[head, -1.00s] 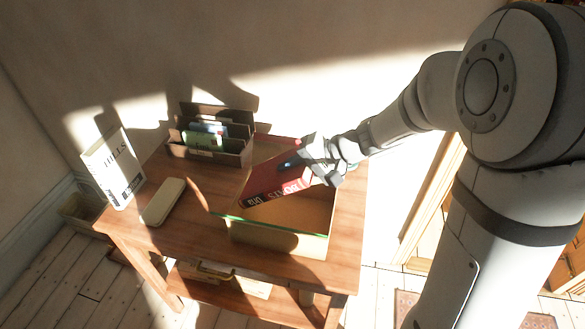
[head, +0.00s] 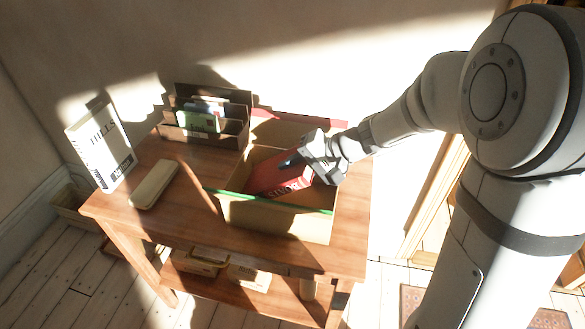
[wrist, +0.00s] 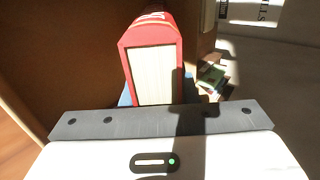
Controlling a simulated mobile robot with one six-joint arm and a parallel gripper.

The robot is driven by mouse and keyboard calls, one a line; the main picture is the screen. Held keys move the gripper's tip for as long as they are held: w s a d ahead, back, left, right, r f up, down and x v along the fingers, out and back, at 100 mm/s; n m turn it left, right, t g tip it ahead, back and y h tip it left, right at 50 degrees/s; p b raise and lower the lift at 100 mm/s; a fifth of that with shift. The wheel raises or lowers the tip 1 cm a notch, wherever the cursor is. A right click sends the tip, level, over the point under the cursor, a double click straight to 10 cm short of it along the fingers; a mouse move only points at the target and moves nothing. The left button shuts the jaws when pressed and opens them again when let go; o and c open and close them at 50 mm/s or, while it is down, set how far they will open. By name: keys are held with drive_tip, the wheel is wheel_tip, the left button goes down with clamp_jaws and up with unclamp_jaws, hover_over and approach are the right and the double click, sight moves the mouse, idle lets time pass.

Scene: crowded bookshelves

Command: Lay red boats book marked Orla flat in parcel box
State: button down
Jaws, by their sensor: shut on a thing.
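The red book (head: 270,178), with BOATS lettering on its spine, is inside the parcel box (head: 285,219) at the box's left and middle. It looks tilted, and the box walls hide its lower part. My gripper (head: 306,160) is shut on the book's near right end, at the box's upper right. In the wrist view the book (wrist: 153,73) shows red covers around a pale page block, with the gripper body below it. I cannot read the name Orla.
A white HILLS book (head: 100,150) stands upright at the table's left end, with a pale case (head: 154,185) lying beside it. A dark sorter (head: 181,133) with several cards stands behind. The wooden table (head: 190,222) is clear at front left.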

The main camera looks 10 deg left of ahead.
idle(0.3)
drive_tip(key=c, duration=1)
unclamp_jaws()
drive_tip(key=shift+c, duration=0.2)
drive_tip(key=a+r+p+v, duration=0.1)
drive_tip(key=p+v, duration=0.3)
drive_tip(key=v, duration=0.6)
drive_tip(key=shift+d, duration=0.15)
drive_tip(key=shift+r, duration=0.15)
idle(0.7)
drive_tip(key=s+d+r+h+p, duration=0.5)
drive_tip(key=s+d, duration=0.1)
drive_tip(key=s, duration=0.1)
drive_tip(key=s+d+r+n+t+h+p, duration=0.1)
drive_tip(key=s+d+r+h+p, duration=0.4)
drive_tip(key=s+d, duration=0.2)
drive_tip(key=shift+s+n+p, duration=0.3)
drive_tip(key=shift+s, duration=0.25)
